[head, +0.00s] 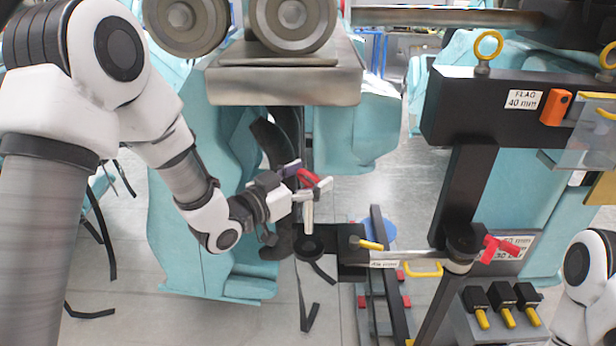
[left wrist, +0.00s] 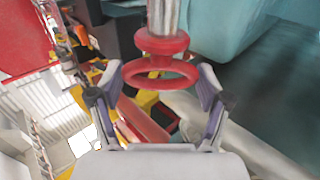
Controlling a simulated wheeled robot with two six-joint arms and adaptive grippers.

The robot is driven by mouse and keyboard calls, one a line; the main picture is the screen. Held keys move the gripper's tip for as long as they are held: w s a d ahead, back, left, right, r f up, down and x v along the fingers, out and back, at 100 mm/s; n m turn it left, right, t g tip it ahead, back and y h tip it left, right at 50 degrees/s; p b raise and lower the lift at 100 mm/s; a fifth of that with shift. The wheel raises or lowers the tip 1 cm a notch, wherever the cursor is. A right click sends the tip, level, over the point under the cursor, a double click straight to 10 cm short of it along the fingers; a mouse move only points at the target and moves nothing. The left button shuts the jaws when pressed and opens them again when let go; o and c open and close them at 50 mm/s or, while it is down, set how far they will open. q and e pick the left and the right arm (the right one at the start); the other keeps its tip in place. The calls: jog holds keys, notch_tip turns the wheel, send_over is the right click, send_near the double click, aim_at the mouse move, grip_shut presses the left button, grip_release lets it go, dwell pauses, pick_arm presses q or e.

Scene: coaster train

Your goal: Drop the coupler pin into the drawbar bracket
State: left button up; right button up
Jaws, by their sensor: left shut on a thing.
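The coupler pin (head: 309,214) is a pale metal shaft with a red ring handle. My left gripper (head: 309,182) is shut on the red handle and holds the pin roughly upright. In the left wrist view the red ring (left wrist: 160,68) sits between the fingers, with the metal shaft (left wrist: 163,16) running out of the top of the picture. The drawbar bracket appears to be the black piece (head: 345,257) with a round end (head: 308,247). The pin's lower end shows just above that round end; I cannot tell whether they touch. My right gripper is out of view.
A black post with a "FLAG 40 mm" beam (head: 455,110) and a red handle (head: 500,248) stand to the right. Several black blocks with yellow pegs (head: 503,297) are at the lower right. A heavy metal block (head: 285,82) hangs above the gripper. Dark straps lie around the floor.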

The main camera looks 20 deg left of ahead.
aim_at(305, 207)
pick_arm(q)
jog(key=shift+s+a+f, duration=0.1)
jog(key=shift+a+f, duration=0.15)
jog(key=shift+f+b, duration=0.25)
jog(key=shift+b, duration=0.2)
jog(key=shift+d+f+b, duration=0.2)
jog(key=shift+f+b, duration=0.25)
jog(key=shift+f, duration=0.05)
jog(key=shift+d+f+b, duration=0.15)
jog(key=shift+f+b, duration=0.3)
jog(key=shift+a+f+b, duration=0.2)
jog(key=shift+f+b, duration=0.85)
jog(key=shift+f, duration=0.1)
jog(key=shift+d+f+b, duration=0.1)
jog(key=shift+f+b, duration=0.7)
jog(key=shift+f, duration=0.1)
jog(key=shift+f+b, duration=2.9)
jog(key=shift+f, duration=0.5)
